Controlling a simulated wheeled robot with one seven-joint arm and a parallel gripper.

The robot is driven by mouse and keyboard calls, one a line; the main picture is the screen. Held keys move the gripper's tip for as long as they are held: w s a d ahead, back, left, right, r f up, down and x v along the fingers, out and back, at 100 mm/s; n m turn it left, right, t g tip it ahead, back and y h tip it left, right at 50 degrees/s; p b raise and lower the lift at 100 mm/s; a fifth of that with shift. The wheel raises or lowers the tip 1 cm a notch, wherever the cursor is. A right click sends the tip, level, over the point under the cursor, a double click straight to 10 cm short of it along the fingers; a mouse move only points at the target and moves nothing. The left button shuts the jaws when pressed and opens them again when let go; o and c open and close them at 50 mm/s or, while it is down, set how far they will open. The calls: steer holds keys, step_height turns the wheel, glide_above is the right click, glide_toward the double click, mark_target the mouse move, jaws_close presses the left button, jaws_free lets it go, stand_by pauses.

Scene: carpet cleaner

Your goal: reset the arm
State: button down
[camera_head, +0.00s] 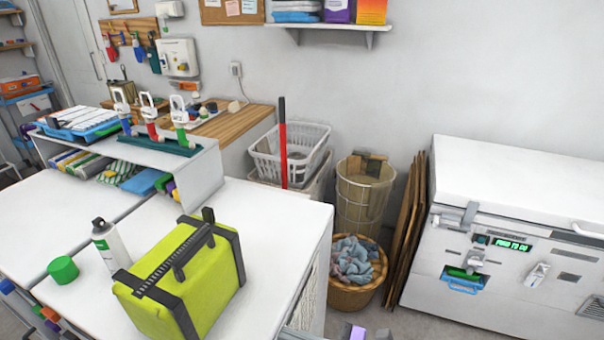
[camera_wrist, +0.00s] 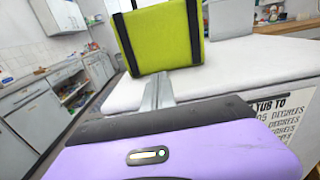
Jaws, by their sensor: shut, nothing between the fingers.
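My gripper shows in the wrist view as a purple body with a dark front edge and slim grey fingers (camera_wrist: 157,92). The fingers are together, with nothing between them. In the head view the green cleaner (camera_head: 205,275) stands on the white worktop (camera_head: 262,225). Small purple and grey parts at the bottom edge of the head view seem to be my arm; the fingers are not clear there.
A white spray bottle (camera_head: 110,247) and a green cap (camera_head: 63,270) stand left of the cleaner. A white machine with a green display (camera_head: 500,242) stands at the right. A laundry basket (camera_head: 352,290) and a tall bin (camera_head: 362,200) stand between. Some grey floor shows in front.

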steer(key=w+d+f+n+t+h, duration=0.3)
steer(key=w+d+n+t+h, duration=0.1)
steer(key=w+d+t+h, duration=0.1)
steer(key=s+d+f+n+t+h, duration=0.1)
steer(key=s+d+n+t+h, duration=0.1)
steer(key=s+d+n+h, duration=0.3)
steer(key=s+d+f+n+t+h, duration=0.1)
steer(key=s+d+n+h, duration=0.1)
steer(key=d, duration=0.5)
steer(key=s+d+r+n+h, duration=0.1)
steer(key=s+r+n, duration=0.2)
steer(key=s, duration=0.6)
steer(key=s+d+r+n+h, duration=0.2)
steer(key=s+r+n, duration=0.1)
steer(key=s, duration=0.7)
steer(key=s+d+r+n+h, duration=0.2)
steer(key=s+r+n, duration=0.1)
steer(key=s, duration=0.7)
steer(key=shift+d+r+n+t, duration=0.25)
steer(key=shift+r+n+t, duration=0.05)
steer(key=shift+n, duration=0.6)
